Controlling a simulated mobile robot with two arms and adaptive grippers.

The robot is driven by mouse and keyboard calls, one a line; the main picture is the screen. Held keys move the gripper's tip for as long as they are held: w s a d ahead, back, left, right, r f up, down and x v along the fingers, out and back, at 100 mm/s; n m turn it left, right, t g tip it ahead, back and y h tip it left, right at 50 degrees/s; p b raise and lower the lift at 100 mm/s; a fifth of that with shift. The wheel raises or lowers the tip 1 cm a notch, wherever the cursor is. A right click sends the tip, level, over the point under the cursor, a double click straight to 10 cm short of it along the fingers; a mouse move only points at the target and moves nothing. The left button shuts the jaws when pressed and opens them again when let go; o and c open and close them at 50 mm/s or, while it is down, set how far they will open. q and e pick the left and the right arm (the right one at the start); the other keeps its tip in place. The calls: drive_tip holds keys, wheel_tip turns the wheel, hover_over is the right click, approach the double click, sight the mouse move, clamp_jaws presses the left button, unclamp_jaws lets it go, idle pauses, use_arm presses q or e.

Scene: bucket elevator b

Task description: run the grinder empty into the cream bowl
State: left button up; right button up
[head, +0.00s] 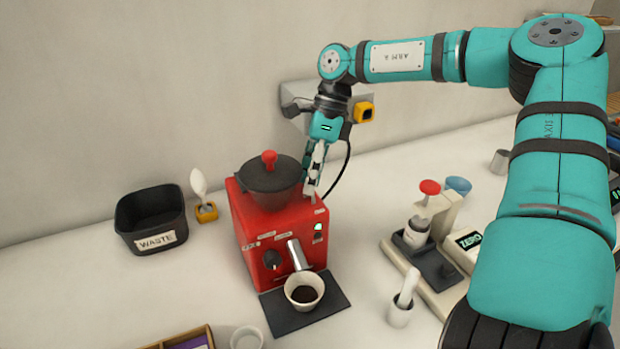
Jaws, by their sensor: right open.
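The red grinder (283,228) stands on the table, with a dark lidded hopper with a red knob (270,175) on top. A metal spout (298,256) slants down from its front, beside a dark dial. A small lit green switch or lamp (318,228) is at the front's right side. The cream bowl (304,289) stands upright on a dark mat below the spout, with dark grounds in it. My right gripper (311,194) is open and points down at the grinder's upper right edge, beside the hopper. I cannot tell whether it touches. My left gripper is out of view.
A black waste bin (151,220) and a white spoon in a yellow holder (199,190) stand left of the grinder. A grey block is on the wall behind.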

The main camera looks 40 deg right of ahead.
drive_tip(key=v, duration=1.1)
drive_tip(key=shift+r, duration=0.3)
drive_tip(key=shift+d, duration=0.1)
